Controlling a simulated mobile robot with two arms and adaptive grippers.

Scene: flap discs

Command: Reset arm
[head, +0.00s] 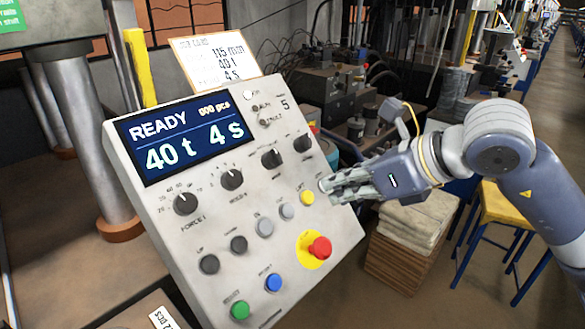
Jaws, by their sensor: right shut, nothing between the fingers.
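My right gripper (324,186) is shut and empty. Its arm comes in from the right, and its fingertips point left at the right side of a grey control panel (215,275). In the picture the fingertips lie close to the yellow button (307,198); I cannot tell whether they touch the panel. The panel's screen (185,140) reads READY, 40 t, 4 s and 000 pcs. My left gripper is not in view.
The panel carries several knobs, a red mushroom button (319,248), a green button (239,310) and a blue button (273,282). A paper card (215,58) stands behind it. A stack of cloths (415,220) and a yellow-topped stool (505,203) stand at right.

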